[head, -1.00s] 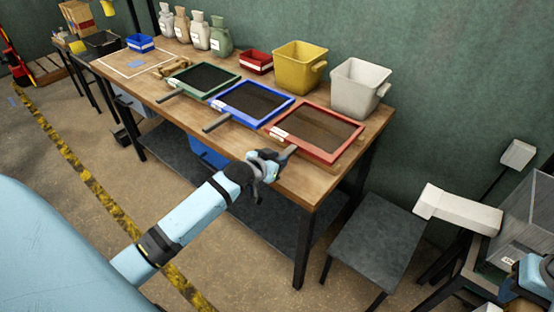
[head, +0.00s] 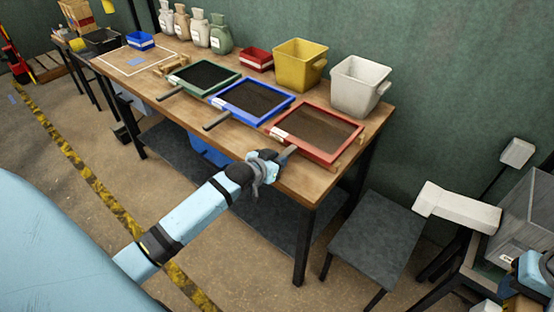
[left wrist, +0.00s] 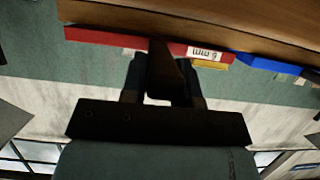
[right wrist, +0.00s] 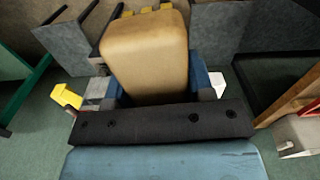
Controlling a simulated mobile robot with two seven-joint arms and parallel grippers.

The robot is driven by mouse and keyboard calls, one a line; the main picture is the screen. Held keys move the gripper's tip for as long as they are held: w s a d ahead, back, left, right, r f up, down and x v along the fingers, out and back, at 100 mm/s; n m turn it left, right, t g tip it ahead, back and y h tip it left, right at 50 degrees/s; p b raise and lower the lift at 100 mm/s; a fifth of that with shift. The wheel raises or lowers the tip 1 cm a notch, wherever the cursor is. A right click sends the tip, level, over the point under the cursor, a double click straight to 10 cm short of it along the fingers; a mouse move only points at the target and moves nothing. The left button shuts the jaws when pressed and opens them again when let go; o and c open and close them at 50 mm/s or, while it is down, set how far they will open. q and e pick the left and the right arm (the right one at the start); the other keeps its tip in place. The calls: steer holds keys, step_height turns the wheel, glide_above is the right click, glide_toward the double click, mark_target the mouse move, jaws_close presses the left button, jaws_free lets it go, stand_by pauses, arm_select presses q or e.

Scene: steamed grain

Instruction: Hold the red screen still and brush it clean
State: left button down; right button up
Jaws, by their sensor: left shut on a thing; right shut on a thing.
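The red screen (head: 345,151) lies on the wooden table near its front right corner in the head view. Its dark mesh looks brownish. My left gripper (head: 268,162) is shut on the screen's handle (head: 288,154). In the left wrist view the dark handle (left wrist: 164,72) sits between the fingers, below the red frame (left wrist: 120,38) with a white label. In the right wrist view my right gripper (right wrist: 155,82) is shut on a tan rounded block (right wrist: 145,48), apparently the brush. My right gripper is not clear in the head view.
A blue screen (head: 288,101) and a green screen (head: 178,84) lie left of the red one. A yellow bin (head: 298,65), a white bin (head: 358,85) and a small red bin (head: 257,60) stand behind. A dark low table (head: 378,235) stands beside the wooden table.

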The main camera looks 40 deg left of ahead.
arm_select(q)
steer(key=shift+f, duration=0.1)
arm_select(e)
steer(key=shift+r, duration=0.2)
arm_select(q)
steer(key=c, duration=0.8)
jaws_free()
steer(key=shift+f, duration=0.1)
steer(key=shift+s, duration=0.1)
